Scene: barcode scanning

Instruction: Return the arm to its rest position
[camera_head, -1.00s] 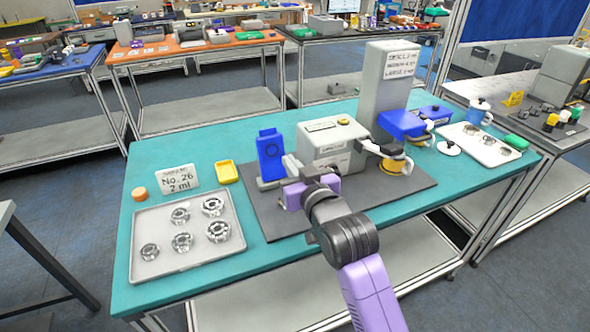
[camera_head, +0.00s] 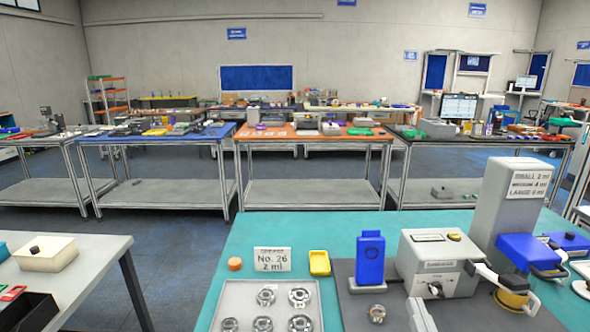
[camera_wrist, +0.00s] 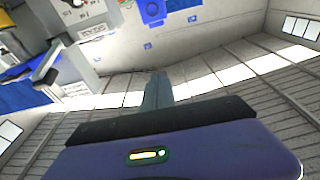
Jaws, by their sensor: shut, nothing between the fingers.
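My gripper (camera_wrist: 158,92) shows in the wrist view, its grey fingers together and empty, pointing away from the purple wrist body (camera_wrist: 190,150). Behind the fingers are pale slatted surfaces and bright light panels, so the wrist camera faces the room and no workpiece is close to the fingers. In the head view most of my arm is out of frame; a pale piece at the bottom edge may be part of it, but I cannot tell. A metal ring part (camera_head: 376,313) lies on the dark mat (camera_head: 350,294) before the blue upright device (camera_head: 370,262).
The teal table (camera_head: 340,226) holds a tray (camera_head: 229,300) of several metal rings, an orange cap (camera_head: 234,264), a label sign (camera_head: 272,259), a yellow dish (camera_head: 319,262) and a grey machine (camera_head: 437,262). A grey side table (camera_head: 85,266) stands left; floor between them is open.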

